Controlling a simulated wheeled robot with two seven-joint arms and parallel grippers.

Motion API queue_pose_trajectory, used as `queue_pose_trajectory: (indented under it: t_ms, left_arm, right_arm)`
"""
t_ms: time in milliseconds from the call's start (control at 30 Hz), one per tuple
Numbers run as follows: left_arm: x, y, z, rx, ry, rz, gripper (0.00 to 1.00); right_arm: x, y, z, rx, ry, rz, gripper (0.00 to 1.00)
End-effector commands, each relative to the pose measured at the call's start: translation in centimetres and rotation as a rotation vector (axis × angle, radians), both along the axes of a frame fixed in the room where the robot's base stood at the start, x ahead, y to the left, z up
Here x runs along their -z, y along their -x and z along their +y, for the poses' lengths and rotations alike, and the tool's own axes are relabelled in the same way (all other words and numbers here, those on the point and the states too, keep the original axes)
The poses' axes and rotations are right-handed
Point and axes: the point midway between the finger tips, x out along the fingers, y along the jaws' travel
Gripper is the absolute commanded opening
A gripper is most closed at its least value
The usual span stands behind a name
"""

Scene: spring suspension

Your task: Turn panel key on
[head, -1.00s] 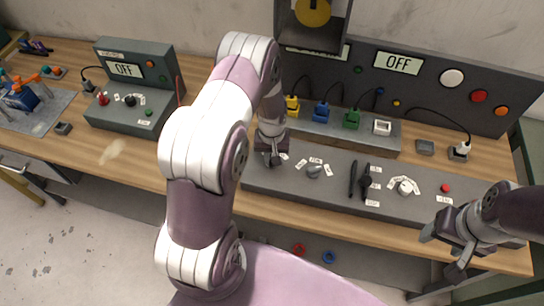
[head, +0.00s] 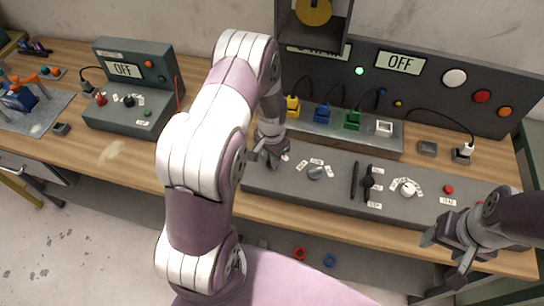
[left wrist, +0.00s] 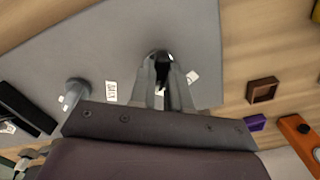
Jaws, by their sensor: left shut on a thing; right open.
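The panel key (left wrist: 163,58) is at the left end of the grey control panel (head: 320,194); only a bit of it shows between my fingers in the left wrist view. My left gripper (head: 268,160) is shut on it, and its fingers (left wrist: 162,88) also show in the left wrist view. Most of the key is hidden, so its exact angle cannot be told. A green lamp (head: 360,71) on the upright back panel (head: 435,90) is brightly lit. My right gripper (head: 450,256) is open and empty at the panel's front right.
A grey knob (head: 315,172) stands right of the key, then a black lever (head: 368,182) and a white knob (head: 407,188). Yellow (head: 292,106), blue (head: 322,113) and green (head: 353,119) plugs stand behind.

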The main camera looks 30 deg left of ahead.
Motion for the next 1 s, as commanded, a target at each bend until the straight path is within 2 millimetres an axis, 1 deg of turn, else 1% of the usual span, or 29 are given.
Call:
queue_pose_trajectory:
  t_ms: [567, 600, 633, 667, 933, 1000]
  left_arm:
    - [-0.23, -0.22, 0.08, 0.031, -0.001, -0.006, 0.0]
    - [-0.23, -0.22, 0.08, 0.031, -0.001, -0.006, 0.27]
    - [-0.22, -0.21, 0.08, 0.031, -0.001, -0.006, 0.36]
    - [-0.2, -0.2, 0.07, 0.031, -0.001, -0.006, 0.43]
    - [-0.13, -0.11, 0.04, 0.03, 0.0, -0.003, 0.43]
    - [-0.41, -0.13, 0.05, 0.029, -0.001, -0.003, 0.43]
  right_arm:
    - [0.01, 0.0, 0.0, 0.0, 0.0, 0.0, 0.61]
    - [0.01, 0.0, 0.0, 0.0, 0.0, 0.0, 0.61]
    - [0.01, 0.0, 0.0, 0.0, 0.0, 0.0, 0.61]
    - [0.01, 0.0, 0.0, 0.0, 0.0, 0.0, 0.61]
    - [0.06, 0.0, 0.0, 0.0, 0.0, 0.0, 0.61]
    - [0.2, 0.0, 0.0, 0.0, 0.0, 0.0, 0.61]
